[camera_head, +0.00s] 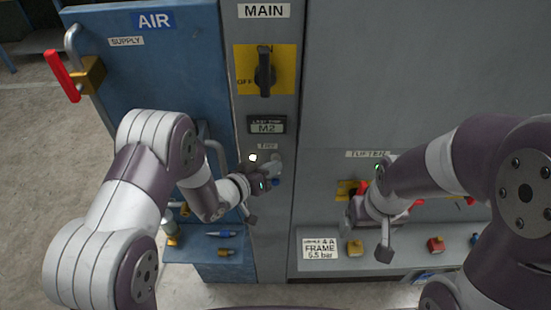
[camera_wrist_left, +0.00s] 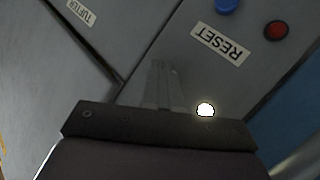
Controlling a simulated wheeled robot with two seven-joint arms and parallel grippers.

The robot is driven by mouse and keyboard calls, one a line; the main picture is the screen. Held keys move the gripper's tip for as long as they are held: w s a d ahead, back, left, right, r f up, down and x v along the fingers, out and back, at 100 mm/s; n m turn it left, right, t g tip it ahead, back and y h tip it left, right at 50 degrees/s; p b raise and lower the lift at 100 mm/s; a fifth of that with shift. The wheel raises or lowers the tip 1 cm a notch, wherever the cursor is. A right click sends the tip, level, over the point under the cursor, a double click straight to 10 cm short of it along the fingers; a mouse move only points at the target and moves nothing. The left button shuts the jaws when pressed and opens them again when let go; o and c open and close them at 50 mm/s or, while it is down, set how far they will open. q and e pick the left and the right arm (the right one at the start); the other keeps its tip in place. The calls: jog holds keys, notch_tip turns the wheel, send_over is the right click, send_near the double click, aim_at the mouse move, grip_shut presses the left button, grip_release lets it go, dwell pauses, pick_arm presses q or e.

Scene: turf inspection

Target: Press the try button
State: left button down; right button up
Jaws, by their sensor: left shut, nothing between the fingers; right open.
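The panel column carries a TRY label (camera_head: 267,146) with a lit white button (camera_head: 253,157) just below it. A lit white button (camera_wrist_left: 205,110) also shows in the left wrist view, at the edge of the gripper body. My left gripper (camera_head: 275,166) is shut and empty, in front of the column, just right of the white button. Its closed fingers (camera_wrist_left: 163,85) show in the left wrist view, to the left of the button. I cannot tell whether they touch the panel. My right gripper (camera_head: 360,212) is open at the TUFTER panel, its fingers partly hidden.
The RESET label (camera_wrist_left: 220,45), a blue button (camera_wrist_left: 228,5) and a red button (camera_wrist_left: 277,31) are near the left fingers. The MAIN rotary switch (camera_head: 265,72) is above. A blue AIR cabinet (camera_head: 180,75) stands left. A ledge (camera_head: 395,250) holds small blocks below the right gripper.

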pick_arm(q)
jog(key=shift+s, duration=0.7)
jog(key=s+p, duration=0.1)
jog(key=s, duration=0.4)
dwell(0.7)
